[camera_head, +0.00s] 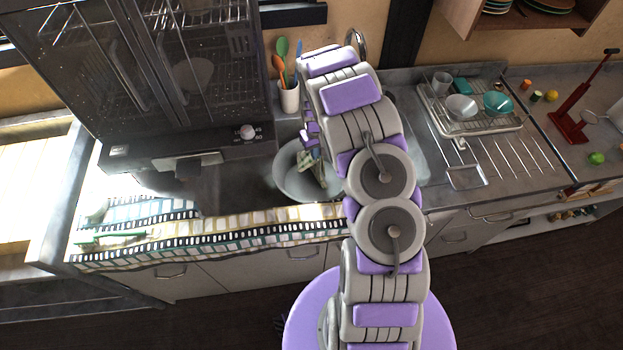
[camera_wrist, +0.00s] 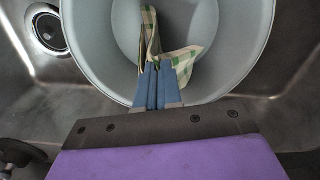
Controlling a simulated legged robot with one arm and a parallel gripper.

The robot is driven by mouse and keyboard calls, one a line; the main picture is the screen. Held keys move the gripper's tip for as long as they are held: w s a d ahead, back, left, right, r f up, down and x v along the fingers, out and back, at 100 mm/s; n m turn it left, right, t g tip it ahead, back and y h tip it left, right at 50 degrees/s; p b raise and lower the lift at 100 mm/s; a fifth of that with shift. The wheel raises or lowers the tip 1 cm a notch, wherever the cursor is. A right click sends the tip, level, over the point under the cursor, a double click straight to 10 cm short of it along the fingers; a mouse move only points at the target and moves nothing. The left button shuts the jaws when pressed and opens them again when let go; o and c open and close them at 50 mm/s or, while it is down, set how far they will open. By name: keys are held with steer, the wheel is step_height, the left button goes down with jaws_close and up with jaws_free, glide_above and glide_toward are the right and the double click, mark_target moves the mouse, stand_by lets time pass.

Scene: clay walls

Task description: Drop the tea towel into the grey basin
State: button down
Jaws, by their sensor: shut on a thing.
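The tea towel (camera_wrist: 185,59), cream with green checks, hangs from my gripper (camera_wrist: 160,70) in the wrist view. The blue-grey fingers are shut on it. The grey basin (camera_wrist: 97,40) is a round bowl below, and the towel and fingertips are seen over its inside. I cannot tell whether the towel touches the basin's bottom. In the head view the basin (camera_head: 290,182) sits in the sink, partly hidden by my arm. The towel (camera_head: 318,172) shows there at the basin, beside my gripper (camera_head: 311,142).
A dish rack (camera_head: 470,125) with bowls stands right of the sink. A utensil cup (camera_head: 289,98) is behind the basin. A dark glass-fronted cabinet (camera_head: 180,90) stands at left. A patterned cloth (camera_head: 230,228) lies along the counter's front edge. The sink drain (camera_wrist: 47,30) is left of the basin.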

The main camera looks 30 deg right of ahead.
steer(key=shift+d+f, duration=0.5)
steer(key=shift+f, duration=0.4)
steer(key=c, duration=1.5)
jaws_free()
steer(key=shift+c, duration=0.2)
steer(key=o, duration=0.3)
steer(key=shift+a, duration=0.4)
steer(key=o, duration=0.6)
steer(key=shift+d, duration=0.35)
steer(key=shift+o, duration=1.4)
steer(key=shift+a, duration=0.2)
steer(key=o, duration=0.4)
steer(key=shift+c, duration=0.2)
steer(key=shift+d+r, duration=0.1)
steer(key=shift+r, duration=0.05)
